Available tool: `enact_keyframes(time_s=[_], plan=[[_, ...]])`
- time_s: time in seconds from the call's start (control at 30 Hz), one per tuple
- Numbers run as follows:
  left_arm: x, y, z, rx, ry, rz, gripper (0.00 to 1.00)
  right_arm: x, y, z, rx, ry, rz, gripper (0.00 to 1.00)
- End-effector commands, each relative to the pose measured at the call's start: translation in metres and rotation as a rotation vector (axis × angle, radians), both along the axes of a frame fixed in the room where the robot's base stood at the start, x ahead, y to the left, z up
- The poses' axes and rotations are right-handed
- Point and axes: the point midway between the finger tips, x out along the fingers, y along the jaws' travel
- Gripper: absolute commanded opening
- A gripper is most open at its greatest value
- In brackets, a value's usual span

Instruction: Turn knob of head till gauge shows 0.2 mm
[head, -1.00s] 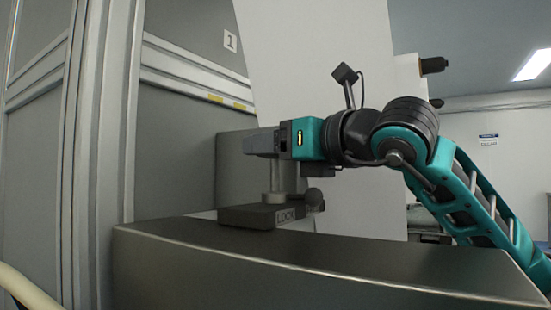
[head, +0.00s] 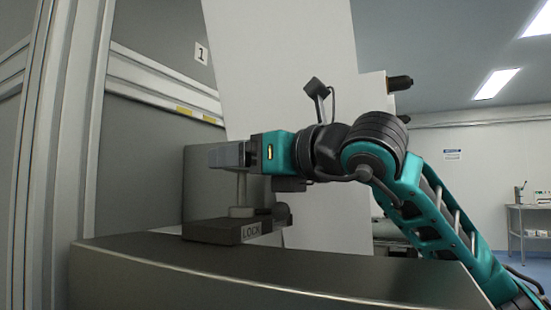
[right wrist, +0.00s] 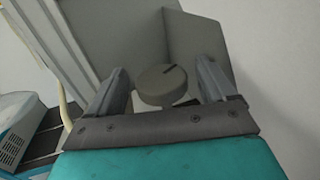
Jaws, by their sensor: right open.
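The knob (right wrist: 161,85) is a round grey disc with a dark line on its face, in the right wrist view. My right gripper (right wrist: 160,75) is open, with one finger on each side of the knob; I cannot tell whether either finger touches it. In the head view my right gripper (head: 228,156) sits above a post (head: 241,190) on a dark block marked LOCK (head: 212,231), and hides the knob. A small dark round part (head: 282,213) is at the block's right side. No gauge reading can be made out. My left gripper is not in view.
A dark metal ledge (head: 250,270) runs below the block. A grey machine frame (head: 65,150) stands at the left, and a large pale panel (head: 270,65) rises behind my arm. A small table (head: 530,207) stands far right.

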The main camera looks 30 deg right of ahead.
Motion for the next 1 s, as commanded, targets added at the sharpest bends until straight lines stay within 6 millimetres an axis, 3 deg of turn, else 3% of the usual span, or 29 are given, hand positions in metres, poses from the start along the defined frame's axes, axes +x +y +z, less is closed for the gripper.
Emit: enact_keyframes(time_s=[0.3,0.5,0.7,1.0], plan=[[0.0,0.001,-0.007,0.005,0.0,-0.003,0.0,-0.065,-0.019,-0.001,-0.001,-0.002,-0.004,0.83],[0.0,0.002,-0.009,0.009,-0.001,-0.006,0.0,-0.099,-0.028,-0.001,0.0,0.0,-0.003,0.83],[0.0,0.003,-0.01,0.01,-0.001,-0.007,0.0,-0.113,-0.032,-0.001,0.001,0.001,0.0,0.83],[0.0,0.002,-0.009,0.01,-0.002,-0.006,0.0,-0.114,-0.032,0.0,0.001,0.001,0.0,0.83]])
